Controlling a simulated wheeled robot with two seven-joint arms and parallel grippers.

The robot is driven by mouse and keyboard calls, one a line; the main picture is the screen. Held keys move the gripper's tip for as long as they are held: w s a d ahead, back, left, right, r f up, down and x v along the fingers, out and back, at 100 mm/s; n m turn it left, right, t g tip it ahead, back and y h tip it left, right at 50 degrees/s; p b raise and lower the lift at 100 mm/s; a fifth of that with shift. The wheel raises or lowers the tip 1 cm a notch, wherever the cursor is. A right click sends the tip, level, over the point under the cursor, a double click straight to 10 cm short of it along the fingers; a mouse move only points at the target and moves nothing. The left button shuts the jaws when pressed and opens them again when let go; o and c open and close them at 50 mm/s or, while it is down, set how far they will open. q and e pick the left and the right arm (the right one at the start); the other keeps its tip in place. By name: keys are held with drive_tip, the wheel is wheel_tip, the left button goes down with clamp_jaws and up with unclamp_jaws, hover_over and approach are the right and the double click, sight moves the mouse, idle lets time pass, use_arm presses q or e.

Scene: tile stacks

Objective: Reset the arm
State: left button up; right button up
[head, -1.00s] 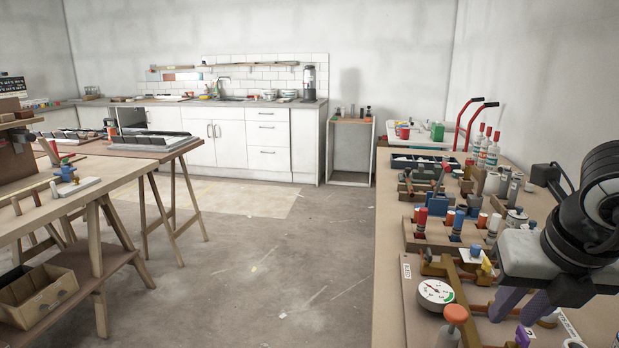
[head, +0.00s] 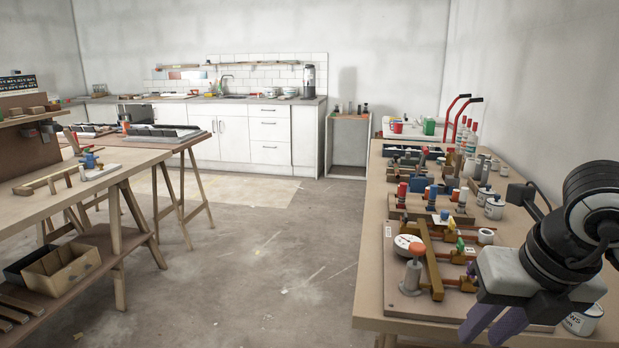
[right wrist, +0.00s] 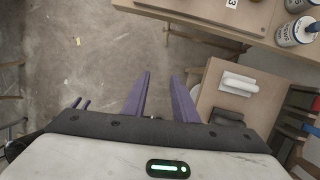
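My right gripper (head: 484,338) hangs at the lower right of the head view, over the near end of the right workbench (head: 385,270). Its two purple fingers also show in the right wrist view (right wrist: 161,76). They are spread apart with nothing between them, and bare floor shows beyond the gap. My right arm is bent, with its dark joints at the right edge of the head view. My left arm and gripper are not in view.
The right workbench carries a board with a gauge (head: 408,243) and an orange-topped knob (head: 415,257), several bottles and cans (head: 585,320). A wooden table (head: 110,190) stands left. The concrete floor (head: 270,260) between is clear.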

drive_tip(key=s+a+f+n+g+y, duration=0.2)
drive_tip(key=s+a+y, duration=0.15)
drive_tip(key=a, duration=0.45)
drive_tip(key=s+a+f+n+g+y, duration=0.1)
drive_tip(key=s+a+f+g+y, duration=0.2)
drive_tip(key=a, duration=0.6)
drive_tip(key=s+a+r+m+y, duration=0.2)
drive_tip(key=a+r+m+y, duration=0.1)
drive_tip(key=a+r+y, duration=0.75)
drive_tip(key=w+d+f+m+t+h+p, duration=0.1)
drive_tip(key=w+d+f+m+t, duration=0.3)
drive_tip(key=m+t, duration=0.5)
drive_tip(key=w+d+f+m+t+h, duration=0.1)
drive_tip(key=w+d+f+m+t, duration=0.1)
drive_tip(key=w+d+m+t, duration=0.5)
wheel_tip(320, 180, down, 9)
drive_tip(key=d+m+t+h, duration=0.2)
drive_tip(key=m+t+h, duration=0.1)
drive_tip(key=m+h, duration=0.5)
drive_tip(key=s+d+f+m+g+h, duration=0.1)
drive_tip(key=s+f+m+g, duration=0.1)
drive_tip(key=s+f, duration=0.3)
drive_tip(key=s+d+f+m+g+h, duration=0.2)
drive_tip(key=s+f, duration=0.4)
drive_tip(key=f, duration=0.7)
drive_tip(key=s+d+f+m+g+h, duration=0.2)
drive_tip(key=s+f+m+g, duration=0.2)
drive_tip(key=f, duration=0.5)
drive_tip(key=shift+s+g, duration=0.6)
drive_tip(key=shift+s, duration=0.5)
